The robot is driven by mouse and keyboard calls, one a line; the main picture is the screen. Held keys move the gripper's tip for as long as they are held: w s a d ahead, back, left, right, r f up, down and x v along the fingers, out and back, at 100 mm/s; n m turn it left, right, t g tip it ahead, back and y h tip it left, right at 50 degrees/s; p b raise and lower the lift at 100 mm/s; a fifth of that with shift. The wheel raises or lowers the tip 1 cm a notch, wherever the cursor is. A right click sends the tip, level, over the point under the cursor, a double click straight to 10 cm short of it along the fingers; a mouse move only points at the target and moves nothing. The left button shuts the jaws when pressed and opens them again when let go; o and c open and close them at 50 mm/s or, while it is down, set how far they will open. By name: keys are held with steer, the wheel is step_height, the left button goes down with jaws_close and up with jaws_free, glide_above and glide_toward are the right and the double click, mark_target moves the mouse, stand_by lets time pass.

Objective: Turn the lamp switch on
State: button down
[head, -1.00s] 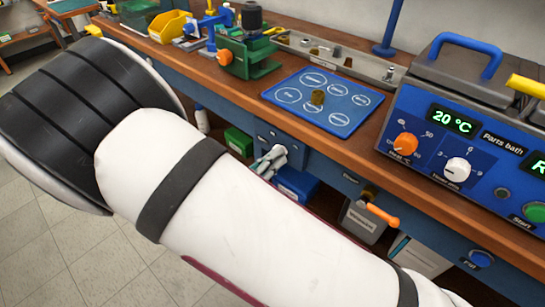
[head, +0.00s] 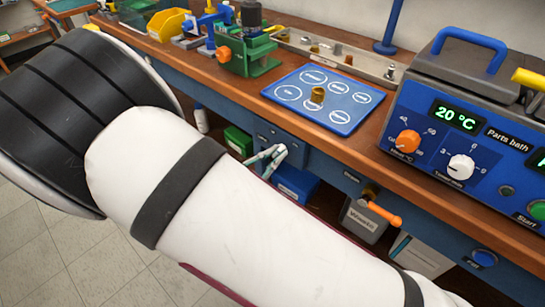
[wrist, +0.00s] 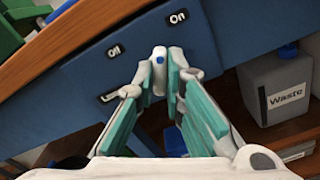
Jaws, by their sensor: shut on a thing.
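The lamp switch (wrist: 160,58) is a light grey lever with a blue mark, on a blue panel (wrist: 205,48) under the bench top. An "Off" label (wrist: 113,50) is at its upper left and an "On" label (wrist: 178,17) at its upper right. I cannot tell which label the lever leans to. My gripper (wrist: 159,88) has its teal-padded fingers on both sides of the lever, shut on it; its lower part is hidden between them. In the head view my gripper (head: 271,157) is at the panel (head: 285,142) on the bench front.
A grey waste bin (head: 362,220) stands right of the panel, below an orange-handled valve (head: 382,212). Green (head: 238,140) and blue (head: 295,183) bins sit on the lower shelf. The bench edge overhangs the panel. The parts bath (head: 480,130) stands on top at the right.

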steer(key=shift+f+m+b, duration=0.1)
steer(key=shift+m+b, duration=0.2)
steer(key=shift+m, duration=0.9)
steer(key=c, duration=1.7)
jaws_free()
steer(key=shift+o, duration=0.2)
steer(key=shift+s, duration=0.1)
steer(key=v, duration=1.2)
